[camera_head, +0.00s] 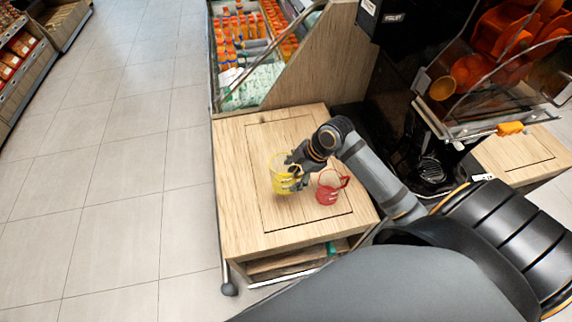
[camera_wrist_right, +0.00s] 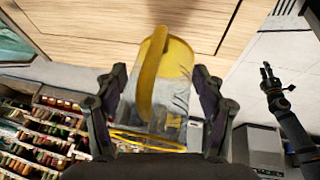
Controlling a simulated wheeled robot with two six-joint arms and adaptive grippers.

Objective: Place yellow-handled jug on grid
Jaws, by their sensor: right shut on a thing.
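The yellow-handled jug (camera_head: 284,175) is clear with yellow parts. My right gripper (camera_head: 296,172) is shut on it, above the left part of the wooden counter. In the right wrist view the jug (camera_wrist_right: 163,90) sits between the two fingers of my right gripper (camera_wrist_right: 160,105), its yellow handle facing the camera. The dark grid (camera_head: 431,170) is at the foot of the juicer, right of my right forearm, and no jug shows on it. My left gripper (camera_wrist_right: 273,80) shows small at the right of the wrist view; its jaws are unclear.
A red-handled jug (camera_head: 329,187) stands on the wooden counter (camera_head: 240,225), close to the right of the yellow one. The juicer (camera_head: 480,85) with its clear cover stands at right. A chilled bottle display (camera_head: 245,45) is behind a wooden side panel.

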